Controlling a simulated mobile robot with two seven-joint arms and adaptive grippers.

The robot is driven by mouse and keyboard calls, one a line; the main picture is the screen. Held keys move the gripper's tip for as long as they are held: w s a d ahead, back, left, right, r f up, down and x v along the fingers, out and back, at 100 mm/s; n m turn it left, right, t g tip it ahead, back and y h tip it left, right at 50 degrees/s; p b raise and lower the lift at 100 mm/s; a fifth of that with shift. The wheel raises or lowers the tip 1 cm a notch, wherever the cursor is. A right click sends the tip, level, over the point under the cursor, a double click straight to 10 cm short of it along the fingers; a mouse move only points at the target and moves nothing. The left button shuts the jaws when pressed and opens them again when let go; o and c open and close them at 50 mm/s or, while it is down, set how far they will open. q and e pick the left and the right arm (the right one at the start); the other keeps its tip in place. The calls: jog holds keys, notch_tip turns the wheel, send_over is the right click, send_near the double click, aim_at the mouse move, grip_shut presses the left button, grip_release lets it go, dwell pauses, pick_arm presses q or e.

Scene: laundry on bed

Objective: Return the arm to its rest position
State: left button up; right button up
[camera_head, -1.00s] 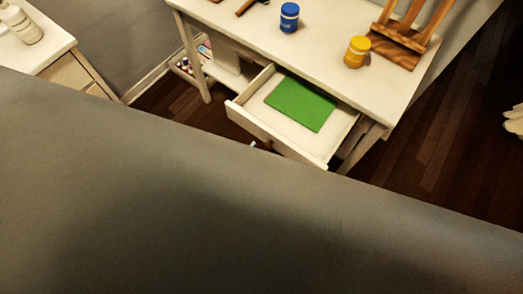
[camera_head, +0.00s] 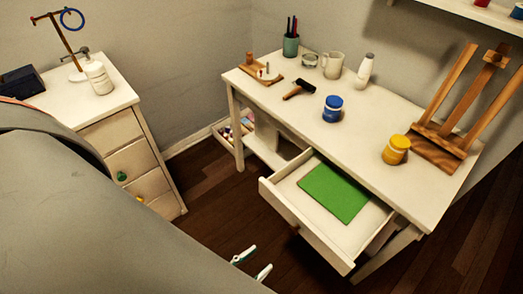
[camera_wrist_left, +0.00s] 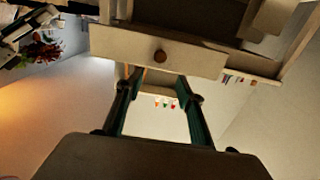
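My left arm (camera_head: 90,220) fills the lower left of the head view. The two pale fingertips of my left gripper (camera_head: 253,264) stick out past its edge, apart, below the open drawer (camera_head: 285,205). In the left wrist view, the fingers of my left gripper (camera_wrist_left: 158,85) are spread with nothing held between them. A drawer front (camera_wrist_left: 120,45) with a round brown knob (camera_wrist_left: 160,57) shows beyond the fingertips, apart from them. My right gripper is in neither view.
The drawer, holding a green sheet (camera_head: 333,192), juts from the white desk (camera_head: 300,125). Blue (camera_head: 333,108) and yellow (camera_head: 396,149) jars and a wooden easel (camera_head: 450,130) stand on it. A drawer cabinet (camera_head: 130,130) stands left. Dark floor (camera_head: 215,195) between them is clear.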

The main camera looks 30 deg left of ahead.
pick_arm(q)
jog(key=shift+w, duration=0.1)
jog(key=w+a+f+g+y, duration=0.3)
jog(key=w+a+f+g, duration=0.1)
jog(key=w+g, duration=0.2)
jog(key=shift+w+a+f+m+g, duration=0.15)
jog(key=shift+w+a+m+g, duration=0.15)
jog(key=shift+w, duration=0.5)
